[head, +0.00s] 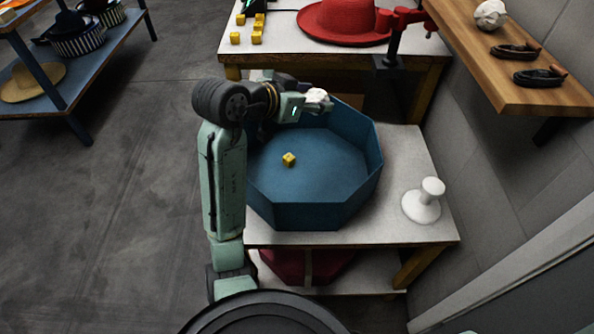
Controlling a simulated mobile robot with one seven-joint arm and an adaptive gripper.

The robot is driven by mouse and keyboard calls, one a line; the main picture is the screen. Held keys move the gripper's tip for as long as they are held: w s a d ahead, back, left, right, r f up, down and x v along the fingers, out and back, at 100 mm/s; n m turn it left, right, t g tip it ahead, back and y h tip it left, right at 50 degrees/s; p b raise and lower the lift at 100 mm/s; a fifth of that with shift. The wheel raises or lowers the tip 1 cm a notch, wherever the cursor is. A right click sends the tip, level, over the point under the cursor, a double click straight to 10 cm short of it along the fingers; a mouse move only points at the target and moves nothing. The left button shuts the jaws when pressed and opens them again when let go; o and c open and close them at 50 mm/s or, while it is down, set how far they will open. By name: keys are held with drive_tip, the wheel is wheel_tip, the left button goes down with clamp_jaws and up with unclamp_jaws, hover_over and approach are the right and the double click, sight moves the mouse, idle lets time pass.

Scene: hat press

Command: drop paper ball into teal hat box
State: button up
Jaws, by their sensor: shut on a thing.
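The teal hat box (307,216) is an open octagonal box standing on a light-topped table. Its inside is in view, with one small yellow cube (289,159) on its floor. My gripper (318,97) is at the box's far side, near the back rim, and is shut on a crumpled white paper ball (319,101). The ball looks to be above the rim or just inside it; its exact height cannot be told. My arm covers the box's far left rim. A second crumpled white ball (490,14) sits on the wooden wall shelf.
A white knob-shaped stand (424,201) is on the table (400,232) right of the box. Behind are a red hat (345,20), a red clamp-like tool (402,24) and several yellow cubes (257,38). The wooden shelf (500,75) holds two dark looped items. Open floor lies left.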

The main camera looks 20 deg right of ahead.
wheel_tip(320, 180, down, 6)
drive_tip(key=b, duration=0.5)
drive_tip(key=o, duration=0.8)
drive_tip(key=shift+c, duration=0.2)
drive_tip(key=v, duration=1.2)
